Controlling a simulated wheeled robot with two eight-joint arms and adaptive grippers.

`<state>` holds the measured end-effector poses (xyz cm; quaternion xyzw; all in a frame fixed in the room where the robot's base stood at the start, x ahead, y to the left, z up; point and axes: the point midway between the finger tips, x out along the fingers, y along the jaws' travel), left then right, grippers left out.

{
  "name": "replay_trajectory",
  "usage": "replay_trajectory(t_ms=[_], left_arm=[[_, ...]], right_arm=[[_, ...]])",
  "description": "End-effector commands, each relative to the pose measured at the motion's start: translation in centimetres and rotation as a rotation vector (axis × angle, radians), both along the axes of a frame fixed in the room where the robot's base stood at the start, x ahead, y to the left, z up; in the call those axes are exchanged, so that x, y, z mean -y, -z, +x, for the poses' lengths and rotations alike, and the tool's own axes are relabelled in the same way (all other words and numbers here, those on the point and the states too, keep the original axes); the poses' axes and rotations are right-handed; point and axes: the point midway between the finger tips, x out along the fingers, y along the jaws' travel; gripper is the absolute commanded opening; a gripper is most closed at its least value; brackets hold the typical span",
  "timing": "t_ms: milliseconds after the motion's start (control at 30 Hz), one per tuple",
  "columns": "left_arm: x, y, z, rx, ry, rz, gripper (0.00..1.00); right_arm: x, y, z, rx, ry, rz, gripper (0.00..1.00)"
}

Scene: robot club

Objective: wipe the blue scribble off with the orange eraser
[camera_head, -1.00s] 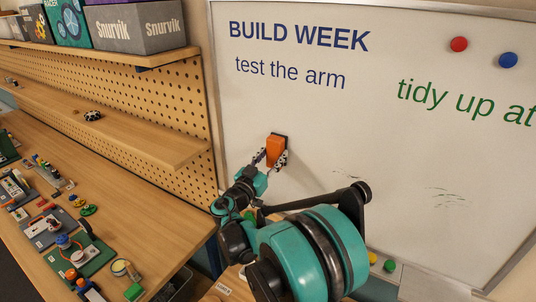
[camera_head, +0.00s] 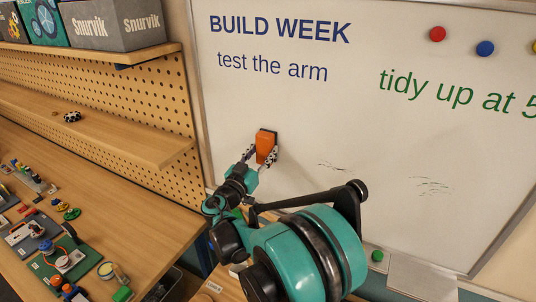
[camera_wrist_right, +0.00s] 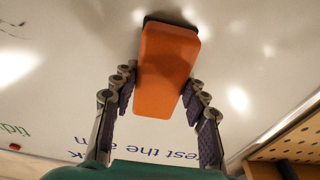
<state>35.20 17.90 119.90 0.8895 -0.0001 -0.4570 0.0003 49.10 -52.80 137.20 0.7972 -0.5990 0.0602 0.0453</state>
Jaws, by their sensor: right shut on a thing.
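The orange eraser (camera_head: 265,145) is in my right gripper (camera_head: 261,157), its dark pad side toward the whiteboard (camera_head: 330,115). The pad appears to be at the board, below the words "test the arm". In the right wrist view the eraser (camera_wrist_right: 165,70) is tilted a little between the two fingers of the gripper (camera_wrist_right: 158,92), which are shut on its sides. I see no blue scribble; the blue marks in view are the neat lettering. What lies behind the eraser and arm is hidden. My left gripper is not in view.
Faint dark streaks (camera_head: 430,186) and a smaller patch (camera_head: 333,166) mark the lower board. Green writing (camera_head: 455,95), a red magnet (camera_head: 437,34) and a blue magnet (camera_head: 485,48) are at right. A pegboard shelf (camera_head: 90,130) and cluttered workbench (camera_head: 130,215) lie left.

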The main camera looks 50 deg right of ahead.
Motion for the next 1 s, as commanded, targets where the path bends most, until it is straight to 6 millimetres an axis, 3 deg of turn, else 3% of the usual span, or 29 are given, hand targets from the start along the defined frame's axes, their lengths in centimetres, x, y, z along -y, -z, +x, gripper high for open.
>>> replay_trajectory(t_ms=[700,1000], left_arm=[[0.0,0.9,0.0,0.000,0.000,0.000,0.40],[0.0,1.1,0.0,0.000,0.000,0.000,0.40]], right_arm=[[-1.6,0.1,4.9,0.000,-0.001,0.000,0.21],[-1.9,0.0,6.1,0.000,0.000,0.000,0.21]])
